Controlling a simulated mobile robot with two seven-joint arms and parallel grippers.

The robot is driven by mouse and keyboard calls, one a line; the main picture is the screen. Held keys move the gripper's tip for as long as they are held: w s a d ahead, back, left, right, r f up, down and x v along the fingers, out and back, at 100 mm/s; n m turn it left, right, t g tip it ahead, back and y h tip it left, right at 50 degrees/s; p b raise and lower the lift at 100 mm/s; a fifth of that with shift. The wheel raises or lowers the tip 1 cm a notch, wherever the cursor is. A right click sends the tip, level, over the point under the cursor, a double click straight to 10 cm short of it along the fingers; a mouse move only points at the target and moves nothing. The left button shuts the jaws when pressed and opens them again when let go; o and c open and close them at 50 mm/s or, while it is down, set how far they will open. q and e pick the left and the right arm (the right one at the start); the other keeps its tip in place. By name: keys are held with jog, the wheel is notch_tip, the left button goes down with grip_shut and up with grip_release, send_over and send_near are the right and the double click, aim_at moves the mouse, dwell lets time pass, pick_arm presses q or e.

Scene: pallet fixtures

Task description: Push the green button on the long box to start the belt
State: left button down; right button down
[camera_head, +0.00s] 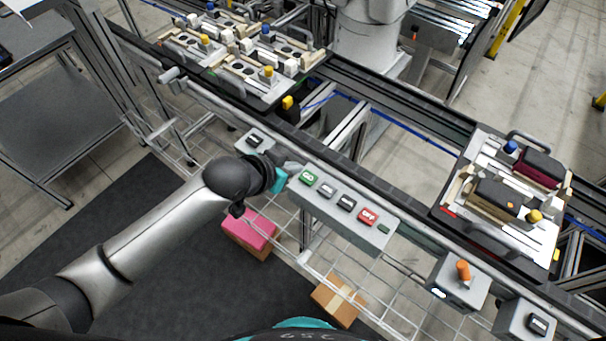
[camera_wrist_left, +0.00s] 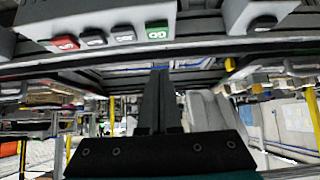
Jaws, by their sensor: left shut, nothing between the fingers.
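The long grey box (camera_head: 340,219) is fixed along the front of the conveyor. It carries a green button (camera_head: 308,178) at its left end, two dark buttons and a red OFF button (camera_head: 368,217). In the left wrist view the green button (camera_wrist_left: 156,31) is at the upper middle. My left gripper (camera_head: 291,167) is shut and empty, just left of the green button. I cannot tell whether it touches the box. In the left wrist view the shut fingers (camera_wrist_left: 158,88) point up, a little below the green button. My right gripper is not in view.
A small grey box (camera_head: 255,142) with a dark button is left of the long box. A box with an orange knob (camera_head: 463,271) stands to the right. Pallets with parts (camera_head: 240,58) are on the conveyor. A pink box (camera_head: 252,229) and a cardboard box (camera_head: 337,302) lie below.

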aim_at(310, 174)
pick_arm(q)
jog(key=b+x, duration=0.1)
jog(key=x, duration=0.4)
jog(key=shift+d, duration=0.1)
notch_tip(310, 174, down, 3)
jog(key=shift+r, duration=0.2)
jog(key=shift+f+b, duration=0.3)
jog(key=shift+f, duration=0.35)
